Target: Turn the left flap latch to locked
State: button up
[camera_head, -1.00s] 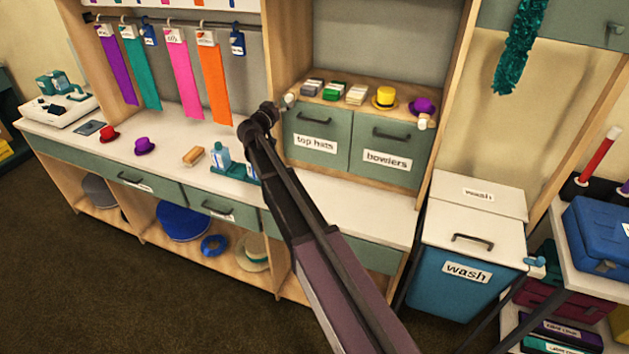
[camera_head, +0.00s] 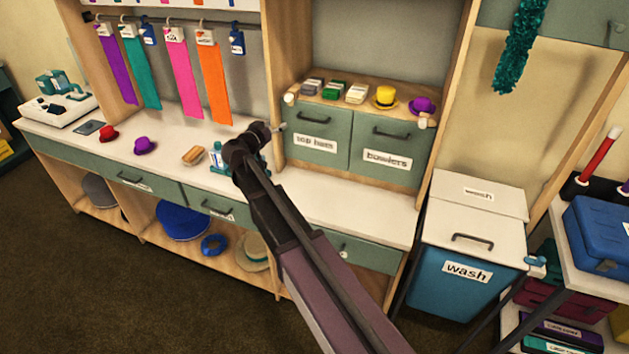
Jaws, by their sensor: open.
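The left flap, labelled "top hats" (camera_head: 316,143), is closed on the green cabinet on the counter. Its latch is a small pale knob (camera_head: 290,98) at the flap's upper left corner; I cannot read its setting clearly. The right flap, labelled "bowlers" (camera_head: 387,160), is also closed, with a similar pale latch (camera_head: 423,121) at its upper right. My gripper (camera_head: 280,127) is small in view at the end of my dark arm, left of the left flap and below its latch. It is open and looks apart from the latch.
On the cabinet top are several small stacks, a yellow hat (camera_head: 385,97) and a purple hat (camera_head: 422,106). A wooden post (camera_head: 286,50) rises close to the left flap. A blue-white bottle (camera_head: 216,154) stands on the counter left of my arm. The counter before the flaps is clear.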

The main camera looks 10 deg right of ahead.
jog(key=s+d+f+g+y, duration=0.1)
jog(key=s+d+f+g, duration=0.2)
jog(key=s+f, duration=0.3)
jog(key=s+d+f+n+g+y+b, duration=0.1)
jog(key=s+d+f+g+y, duration=0.1)
jog(key=s+d+f+g, duration=0.2)
jog(key=shift+s+d+f, duration=1.05)
jog(key=shift+s+d, duration=0.05)
jog(key=shift+s, duration=0.9)
jog(key=s+a+f+n+g+y, duration=0.1)
jog(key=s+f+n+g+y, duration=0.1)
jog(key=s, duration=0.7)
jog(key=s+a+f+n+g+y, duration=0.1)
jog(key=s+f+n+g+y, duration=0.2)
jog(key=s+y, duration=0.3)
jog(key=s+f, duration=0.1)
jog(key=s, duration=0.2)
jog(key=shift+s+a+f+y, duration=0.15)
jog(key=shift+s+a+y, duration=0.15)
jog(key=shift+a, duration=0.1)
